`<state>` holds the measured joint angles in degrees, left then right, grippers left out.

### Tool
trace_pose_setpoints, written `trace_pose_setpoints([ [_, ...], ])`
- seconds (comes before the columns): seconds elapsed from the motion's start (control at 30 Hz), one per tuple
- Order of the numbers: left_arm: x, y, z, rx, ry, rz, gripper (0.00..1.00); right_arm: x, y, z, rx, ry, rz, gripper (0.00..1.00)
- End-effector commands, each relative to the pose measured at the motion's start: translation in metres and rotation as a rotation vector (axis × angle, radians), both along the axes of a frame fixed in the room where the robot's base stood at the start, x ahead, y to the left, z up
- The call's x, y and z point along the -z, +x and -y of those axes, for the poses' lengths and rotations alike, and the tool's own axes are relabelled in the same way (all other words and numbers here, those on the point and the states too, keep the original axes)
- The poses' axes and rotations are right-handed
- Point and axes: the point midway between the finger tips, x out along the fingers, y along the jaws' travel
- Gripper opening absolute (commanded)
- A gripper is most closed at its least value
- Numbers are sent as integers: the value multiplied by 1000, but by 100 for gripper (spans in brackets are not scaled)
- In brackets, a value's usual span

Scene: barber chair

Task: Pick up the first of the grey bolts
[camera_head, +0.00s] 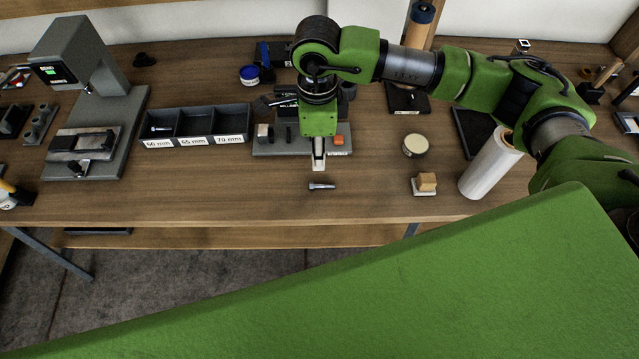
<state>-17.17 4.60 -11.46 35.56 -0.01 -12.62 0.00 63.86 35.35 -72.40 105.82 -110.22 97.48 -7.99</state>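A grey bolt (321,186) lies on its side on the wooden table, near the front edge. My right gripper (319,162) comes in on the arm from the right and points down, just behind the loose bolt in the picture. It appears apart from the bolt, with nothing visible held. Its fingers show narrow and overlapping, so their opening is unclear. My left gripper is out of view.
A grey tray (266,149) with small parts stands behind my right gripper. A grey press-like device (75,75) stands at the left. A round tin (415,146), a small wooden block (426,182) and a white roll (490,163) are to the right.

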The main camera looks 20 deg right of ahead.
Motion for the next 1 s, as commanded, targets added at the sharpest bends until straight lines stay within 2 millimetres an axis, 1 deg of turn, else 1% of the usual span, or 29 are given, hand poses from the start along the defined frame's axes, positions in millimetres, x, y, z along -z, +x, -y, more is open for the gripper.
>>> trace_pose_setpoints([
  [0.03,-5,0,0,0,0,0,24,9,-3,0,0,0,-7,28],
  [0.2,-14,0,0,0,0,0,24,43,-3,-1,-1,2,-7,28],
  [0.3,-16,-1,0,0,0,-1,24,58,-2,-1,1,5,-5,28],
  [0.47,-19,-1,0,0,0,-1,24,69,-2,-1,-2,5,-4,28],
  [0.57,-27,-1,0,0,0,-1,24,77,-4,0,-1,4,-6,28],
  [0.7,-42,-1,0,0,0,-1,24,97,-8,1,-1,4,-8,28],
  [0.8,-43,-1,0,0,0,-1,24,112,-6,1,0,6,-6,28],
  [0.9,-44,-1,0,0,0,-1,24,120,-6,1,-1,5,-4,28],
  [1.0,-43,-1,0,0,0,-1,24,121,-6,1,-2,6,-2,28],
])
